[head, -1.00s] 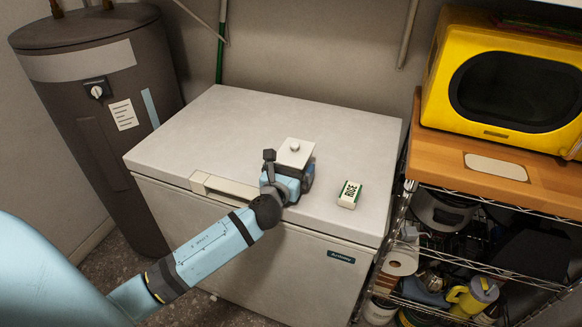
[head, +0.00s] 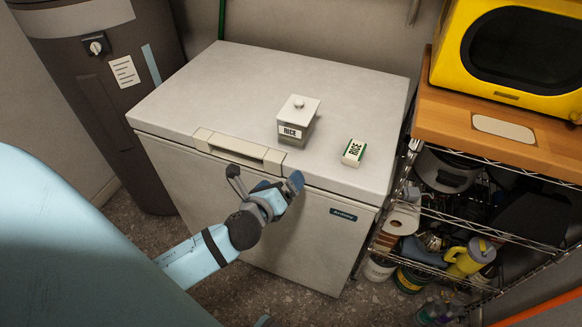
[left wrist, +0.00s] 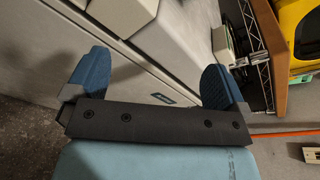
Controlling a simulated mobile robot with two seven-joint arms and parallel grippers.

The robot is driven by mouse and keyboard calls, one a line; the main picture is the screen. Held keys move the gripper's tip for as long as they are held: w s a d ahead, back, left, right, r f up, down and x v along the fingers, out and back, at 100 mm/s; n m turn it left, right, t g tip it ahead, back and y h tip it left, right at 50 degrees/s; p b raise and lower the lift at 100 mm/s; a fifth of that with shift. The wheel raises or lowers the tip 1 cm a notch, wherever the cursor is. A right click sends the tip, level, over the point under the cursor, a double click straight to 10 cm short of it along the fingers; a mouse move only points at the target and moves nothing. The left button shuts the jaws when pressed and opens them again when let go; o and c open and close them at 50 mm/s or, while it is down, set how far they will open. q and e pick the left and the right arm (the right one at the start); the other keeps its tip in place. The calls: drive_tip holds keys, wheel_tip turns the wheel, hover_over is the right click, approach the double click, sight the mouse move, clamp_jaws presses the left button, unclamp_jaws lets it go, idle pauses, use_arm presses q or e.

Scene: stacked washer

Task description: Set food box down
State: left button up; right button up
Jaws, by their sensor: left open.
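One is a grey canister (head: 298,121) with a pale square lid and a round knob. The other is a small white and green food box (head: 354,152), to the right of the canister. My left gripper (head: 267,184) is open and empty in front of the freezer, below the lid's front edge and apart from both items. In the left wrist view its two blue fingers (left wrist: 157,84) are spread wide with nothing between them. My right gripper is not in view.
A wire shelf rack with a wooden top (head: 480,130) stands right of the freezer and carries a yellow microwave (head: 515,50). A dark water heater (head: 100,90) stands at the left. The lid's left and back areas are clear.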

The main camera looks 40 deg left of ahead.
use_arm(q)
drive_tip(key=s+d+f+n+g+h, duration=0.4)
drive_tip(key=s+d+f+n, duration=0.8)
drive_tip(key=n, duration=1.1)
drive_tip(key=shift+d+f+n+g+h, duration=0.2)
drive_tip(key=shift+n+g+h, duration=0.2)
drive_tip(key=shift+h, duration=0.5)
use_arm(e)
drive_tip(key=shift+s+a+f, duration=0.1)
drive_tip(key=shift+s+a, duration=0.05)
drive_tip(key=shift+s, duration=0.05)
use_arm(q)
wheel_tip(320, 180, up, 14)
drive_tip(key=a+p, duration=0.1)
drive_tip(key=p, duration=1.6)
drive_tip(key=shift+s+m+t, duration=0.3)
drive_tip(key=shift+s, duration=0.05)
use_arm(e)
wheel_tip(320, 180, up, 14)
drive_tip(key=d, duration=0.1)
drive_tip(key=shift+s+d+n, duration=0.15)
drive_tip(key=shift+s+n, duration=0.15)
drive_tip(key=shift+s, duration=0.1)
use_arm(q)
drive_tip(key=shift+r, duration=0.1)
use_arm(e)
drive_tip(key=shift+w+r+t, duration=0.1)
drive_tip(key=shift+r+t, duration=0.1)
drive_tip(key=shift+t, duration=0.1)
